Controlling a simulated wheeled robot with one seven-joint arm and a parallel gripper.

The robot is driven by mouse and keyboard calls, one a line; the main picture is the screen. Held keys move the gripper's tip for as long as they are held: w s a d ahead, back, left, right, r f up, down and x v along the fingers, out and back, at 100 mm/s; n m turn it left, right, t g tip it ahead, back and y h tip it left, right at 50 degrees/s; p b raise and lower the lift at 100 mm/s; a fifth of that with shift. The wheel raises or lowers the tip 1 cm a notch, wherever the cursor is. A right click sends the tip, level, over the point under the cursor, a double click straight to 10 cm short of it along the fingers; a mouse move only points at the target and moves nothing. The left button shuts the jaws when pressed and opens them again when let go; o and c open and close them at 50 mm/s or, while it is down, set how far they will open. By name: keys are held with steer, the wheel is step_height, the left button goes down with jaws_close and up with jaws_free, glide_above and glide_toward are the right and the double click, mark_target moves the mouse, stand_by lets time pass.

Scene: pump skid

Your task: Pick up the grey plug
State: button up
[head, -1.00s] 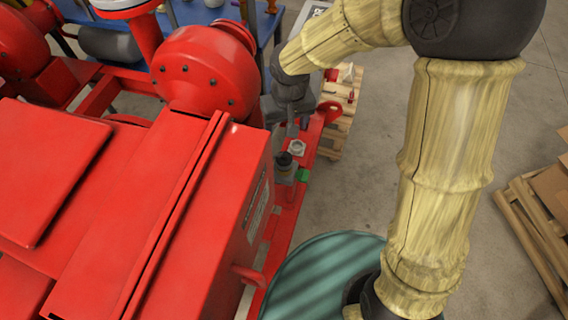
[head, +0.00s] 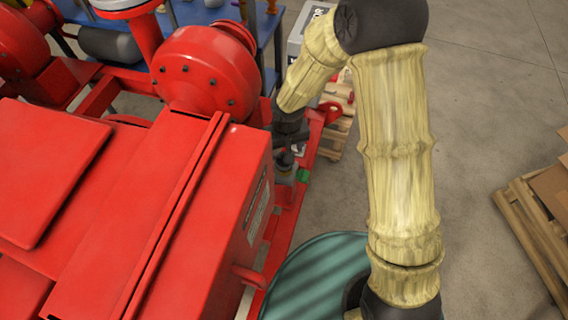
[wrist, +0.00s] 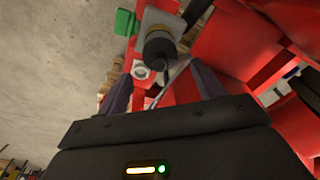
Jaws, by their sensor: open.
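A small light-grey piece with a round opening or face (wrist: 141,70), which looks like the grey plug, sits on the red skid frame. In the wrist view it lies beyond my fingers, closer to the left one.
A black-capped cylinder with a brass ring (wrist: 160,46) stands on a grey block beside the plug. A green part (wrist: 124,22) is next to it. The red pump housing (head: 205,70) rises close on the left. A wooden pallet (head: 338,125) lies behind; open floor is right.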

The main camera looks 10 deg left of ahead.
steer(key=shift+f, duration=0.1)
step_height(320, 180, down, 5)
steer(key=shift+a+f, duration=0.1)
stand_by(0.6)
steer(key=c, duration=1.2)
step_height(320, 180, up, 10)
steer(key=shift+r, duration=0.1)
stand_by(0.4)
